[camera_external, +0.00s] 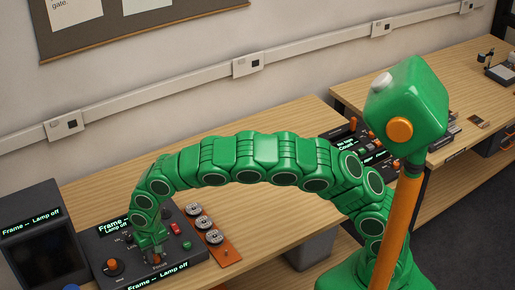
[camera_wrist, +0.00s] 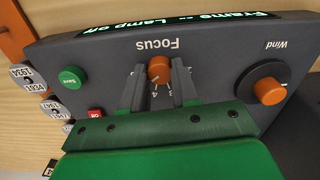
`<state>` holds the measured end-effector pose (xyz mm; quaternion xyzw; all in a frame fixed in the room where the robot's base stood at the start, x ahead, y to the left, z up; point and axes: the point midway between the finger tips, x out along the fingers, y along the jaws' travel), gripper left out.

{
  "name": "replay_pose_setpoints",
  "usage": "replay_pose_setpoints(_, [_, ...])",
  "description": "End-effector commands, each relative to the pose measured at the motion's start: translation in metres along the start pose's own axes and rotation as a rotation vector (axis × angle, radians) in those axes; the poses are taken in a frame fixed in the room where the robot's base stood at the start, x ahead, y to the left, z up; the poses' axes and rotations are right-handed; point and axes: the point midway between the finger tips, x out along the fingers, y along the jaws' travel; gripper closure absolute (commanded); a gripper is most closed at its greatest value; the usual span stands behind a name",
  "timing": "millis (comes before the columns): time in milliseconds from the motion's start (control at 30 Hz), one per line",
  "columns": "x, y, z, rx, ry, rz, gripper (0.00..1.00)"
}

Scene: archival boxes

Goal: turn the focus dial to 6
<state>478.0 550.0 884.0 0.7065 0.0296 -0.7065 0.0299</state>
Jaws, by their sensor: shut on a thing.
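The focus dial (camera_wrist: 159,70) is a small orange knob on a dark grey control panel (camera_wrist: 210,58). In the wrist view its label "Focus" appears upside down above it, and the digits 3 and 4 show below it; other digits are hard to read. My gripper (camera_wrist: 157,77) has one grey finger on each side of the dial and is shut on it. In the external view my gripper (camera_external: 157,249) reaches down to the panel above the "Focus" label and hides most of the dial. I cannot tell exactly which number the dial points to.
The orange wind dial (camera_wrist: 269,91) sits to the right in the wrist view. A green Save button (camera_wrist: 73,77) and a red button (camera_wrist: 95,113) lie to the left. A display reads "Lamp off". Several reels lie on an orange strip (camera_external: 228,256) beside the panel. A dark monitor (camera_external: 40,245) stands left.

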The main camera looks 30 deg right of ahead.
Motion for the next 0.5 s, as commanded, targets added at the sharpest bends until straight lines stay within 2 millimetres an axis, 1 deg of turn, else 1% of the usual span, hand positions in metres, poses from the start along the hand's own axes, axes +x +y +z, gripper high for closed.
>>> replay_pose_setpoints(200, [-0.0005, -0.0002, 0.0, 0.163, 0.0, -0.001, 1.0])
replay_pose_setpoints(500, [-0.0005, -0.0003, -0.0001, 0.303, 0.001, -0.001, 1.0])
